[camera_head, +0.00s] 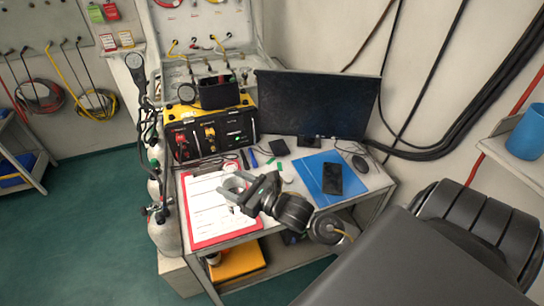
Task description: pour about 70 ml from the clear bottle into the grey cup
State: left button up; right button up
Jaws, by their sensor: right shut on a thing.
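My right gripper (243,196) reaches in from the right, over the papers on the red clipboard. It is shut on a small pale, see-through-looking thing, which I take for the clear bottle (234,184). The fingers hide part of it, and its tilt and the level inside are too small to tell. I cannot make out the grey cup as a separate thing. It may be hidden by the gripper or the bottle. My left gripper is not in view.
The red clipboard (190,226) lies on the desk. Behind it stand a black and yellow air panel (208,136) and a monitor (318,104). A blue folder (314,178) with a phone (332,179) lies right. Tanks (164,228) stand left. A dark bulk fills the lower right.

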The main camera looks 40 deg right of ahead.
jog(key=w+d+f+h+p, duration=0.1)
jog(key=w+d+f+m+h+p, duration=0.1)
jog(key=f, duration=0.1)
jog(key=shift+w+m+t, duration=0.15)
jog(key=shift+m+t, duration=0.15)
pick_arm(q)
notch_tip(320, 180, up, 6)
jog(key=p, duration=0.2)
jog(key=shift+p, duration=0.4)
pick_arm(e)
jog(key=d+f+h, duration=0.1)
jog(key=d+f+m+h, duration=0.1)
jog(key=f, duration=0.1)
jog(key=d+f+m+h, duration=0.1)
jog(key=shift+d+f+h, duration=0.25)
jog(key=shift+f+h, duration=0.1)
jog(key=shift+h, duration=0.05)
jog(key=shift+r+m, duration=0.1)
jog(key=shift+m, duration=0.4)
